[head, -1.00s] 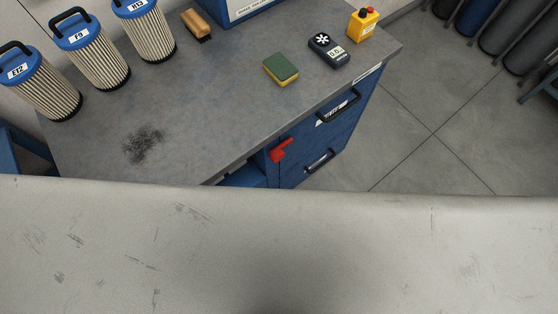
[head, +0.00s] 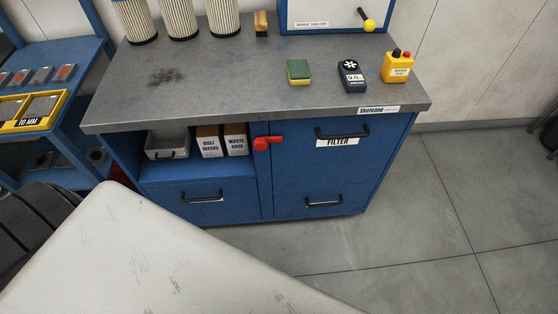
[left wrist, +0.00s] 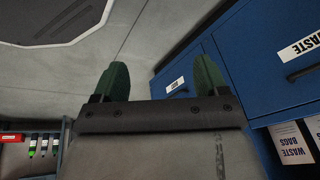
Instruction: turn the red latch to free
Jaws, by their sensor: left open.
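The red latch is not in the left wrist view. Neither gripper shows in the head view.
The workbench (head: 240,85) carries filter cartridges (head: 180,18), a sponge (head: 299,72), a meter (head: 351,76) and a yellow button box (head: 397,66). An open shelf left of the latch holds a grey bin (head: 167,144) and boxes (head: 209,141). Floor on the right is clear.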

